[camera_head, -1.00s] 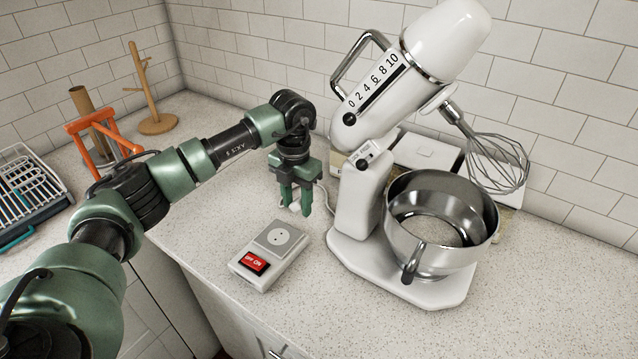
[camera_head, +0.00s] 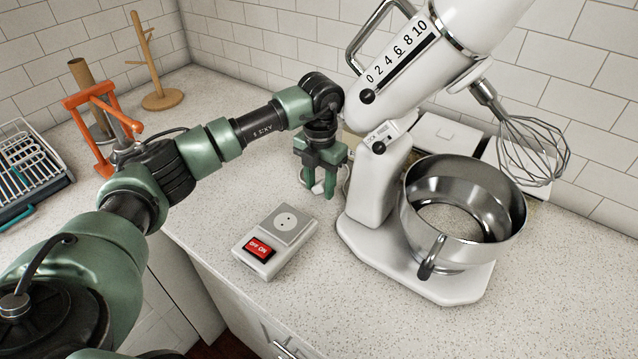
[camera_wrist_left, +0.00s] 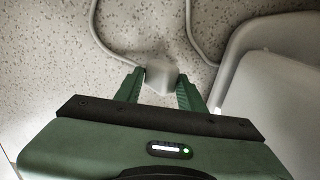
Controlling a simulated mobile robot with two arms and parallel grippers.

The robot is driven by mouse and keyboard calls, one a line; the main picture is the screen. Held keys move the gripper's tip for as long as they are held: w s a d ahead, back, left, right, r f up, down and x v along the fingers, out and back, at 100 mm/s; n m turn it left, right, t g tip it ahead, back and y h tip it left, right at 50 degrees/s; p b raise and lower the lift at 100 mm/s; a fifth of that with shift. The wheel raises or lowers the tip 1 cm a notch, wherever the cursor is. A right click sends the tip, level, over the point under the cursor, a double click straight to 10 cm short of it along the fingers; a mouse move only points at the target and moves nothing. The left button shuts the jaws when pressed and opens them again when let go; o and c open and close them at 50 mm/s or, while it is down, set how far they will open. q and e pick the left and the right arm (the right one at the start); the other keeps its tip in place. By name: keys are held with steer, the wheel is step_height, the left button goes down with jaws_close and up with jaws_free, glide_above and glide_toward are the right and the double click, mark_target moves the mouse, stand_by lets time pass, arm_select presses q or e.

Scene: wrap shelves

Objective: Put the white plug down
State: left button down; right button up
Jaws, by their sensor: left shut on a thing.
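The white plug (camera_wrist_left: 161,76) is between the fingers of my left gripper (camera_wrist_left: 160,88) in the left wrist view, with its cord running away over the speckled counter. My left gripper shows in the head view (camera_head: 319,190), pointing down low at the counter, left of the mixer's base. It is shut on the plug, which shows there only as a small pale piece between the fingers. I cannot tell whether the plug touches the counter. My right gripper is not in view.
A white socket box (camera_head: 277,240) with a red switch lies in front of my left gripper. The white stand mixer (camera_head: 373,187) with its steel bowl (camera_head: 467,230) stands close on the right. An orange stand (camera_head: 88,150) and a dish rack (camera_head: 25,170) are at left.

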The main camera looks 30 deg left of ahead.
mark_target(319, 183)
arm_select(q)
steer(key=shift+a+f, duration=0.1)
steer(key=shift+f, duration=0.5)
steer(key=c, duration=0.8)
jaws_free()
steer(key=shift+c, duration=0.2)
steer(key=shift+r, duration=0.35)
steer(key=shift+r+p, duration=0.45)
steer(key=shift+r, duration=0.15)
step_height(319, 183, up, 7)
steer(key=shift+f+b, duration=0.15)
steer(key=shift+b, duration=1)
